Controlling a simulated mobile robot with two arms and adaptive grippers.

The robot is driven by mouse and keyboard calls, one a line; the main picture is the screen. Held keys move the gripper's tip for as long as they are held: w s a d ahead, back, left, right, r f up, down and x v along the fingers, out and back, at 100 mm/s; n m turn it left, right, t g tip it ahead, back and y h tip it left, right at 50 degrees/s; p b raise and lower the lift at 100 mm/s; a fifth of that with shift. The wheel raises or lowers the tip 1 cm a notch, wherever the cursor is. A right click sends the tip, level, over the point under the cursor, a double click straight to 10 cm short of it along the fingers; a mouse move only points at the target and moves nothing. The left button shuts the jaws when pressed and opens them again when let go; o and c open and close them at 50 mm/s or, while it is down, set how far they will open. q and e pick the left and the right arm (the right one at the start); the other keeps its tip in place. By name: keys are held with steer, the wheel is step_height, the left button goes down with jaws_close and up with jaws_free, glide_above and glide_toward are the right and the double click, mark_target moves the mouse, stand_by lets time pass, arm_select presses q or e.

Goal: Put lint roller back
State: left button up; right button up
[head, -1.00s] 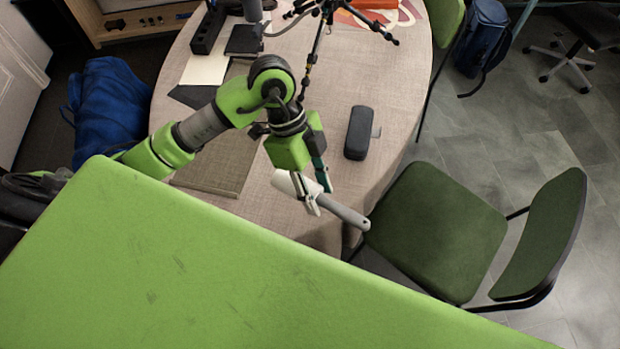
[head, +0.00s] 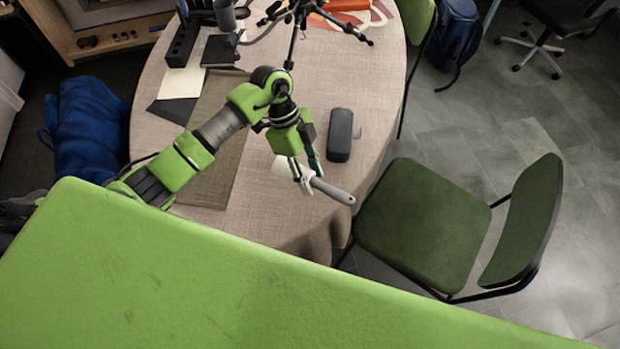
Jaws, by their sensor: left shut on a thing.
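The lint roller has a white head and a grey handle (head: 333,190). My left gripper (head: 305,180) is shut on it, near where the head meets the handle. The handle points right and slightly down in the head view, toward the table's near right edge. The roller appears to be above the round table (head: 270,222); its exact height cannot be told. Part of the white head is hidden behind the gripper fingers. My right gripper is not in view.
A dark grey case (head: 340,135) lies right of the gripper. A black tripod (head: 293,45) stands at the back. A brown mat (head: 213,180) lies to the left. A green chair (head: 422,222) stands at the right edge. My green body covers the foreground.

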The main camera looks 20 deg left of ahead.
mark_target(310, 181)
arm_select(q)
steer(key=shift+w+a+f, duration=0.1)
steer(key=shift+w+f, duration=0.3)
steer(key=shift+f, duration=0.05)
step_height(310, 181, down, 2)
steer(key=shift+f+p, duration=0.15)
steer(key=shift+p, duration=0.25)
steer(key=shift+f, duration=0.45)
steer(key=shift+f, duration=0.1)
steer(key=o, duration=1.1)
steer(key=shift+c, duration=0.2)
